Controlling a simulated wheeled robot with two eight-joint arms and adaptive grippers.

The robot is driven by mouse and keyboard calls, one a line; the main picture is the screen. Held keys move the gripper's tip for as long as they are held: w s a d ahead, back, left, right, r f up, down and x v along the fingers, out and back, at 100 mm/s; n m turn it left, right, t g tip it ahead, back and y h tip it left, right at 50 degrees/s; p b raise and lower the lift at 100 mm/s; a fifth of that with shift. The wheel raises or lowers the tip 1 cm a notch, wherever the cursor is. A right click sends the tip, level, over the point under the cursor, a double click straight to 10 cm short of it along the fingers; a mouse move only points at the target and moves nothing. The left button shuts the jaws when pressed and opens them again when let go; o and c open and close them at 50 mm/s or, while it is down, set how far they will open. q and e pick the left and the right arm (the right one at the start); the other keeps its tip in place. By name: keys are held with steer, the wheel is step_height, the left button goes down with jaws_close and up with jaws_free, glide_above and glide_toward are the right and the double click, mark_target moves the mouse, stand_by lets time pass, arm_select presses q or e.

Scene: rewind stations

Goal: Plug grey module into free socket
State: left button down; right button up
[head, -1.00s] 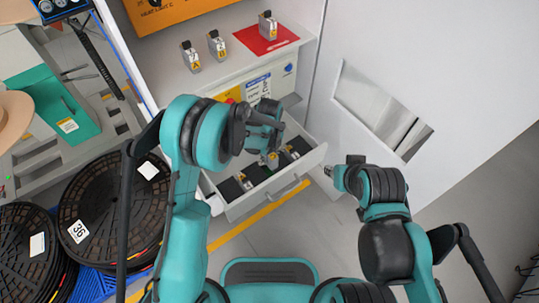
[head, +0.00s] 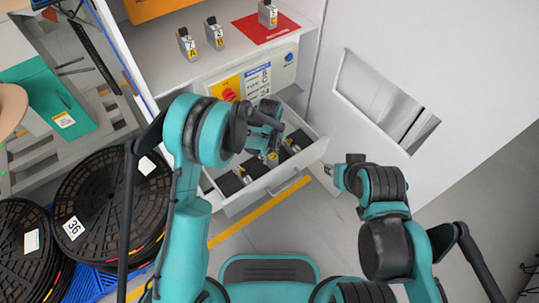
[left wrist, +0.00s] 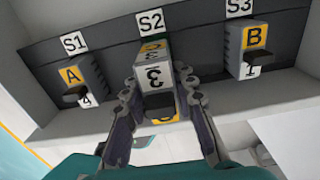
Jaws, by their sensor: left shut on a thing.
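My left gripper (head: 268,145) is over the open drawer (head: 262,188). In the left wrist view its two fingers (left wrist: 160,110) are shut on the sides of a grey module (left wrist: 156,75) marked 3 with yellow labels. That module is in line with the S2 label (left wrist: 151,24) in the socket row; I cannot tell whether it is fully seated. A module marked A and 4 (left wrist: 76,82) stands at S1, and one marked B and 1 (left wrist: 254,50) at S3. My right gripper (head: 337,172) is to the right of the drawer; its jaw opening is unclear.
Two modules, A (head: 188,44) and B (head: 214,33), stand on the shelf above. Another module (head: 267,14) stands on a red mat (head: 262,30). A white wall panel (head: 460,60) is on the right. Black cable reels (head: 110,205) are at the left.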

mark_target(270, 161)
arm_select(q)
steer(key=shift+f+b, duration=0.3)
steer(key=shift+f, duration=1.7)
stand_by(1.2)
steer(key=c, duration=1.1)
jaws_free()
steer(key=shift+c, duration=0.2)
step_height(270, 161, up, 12)
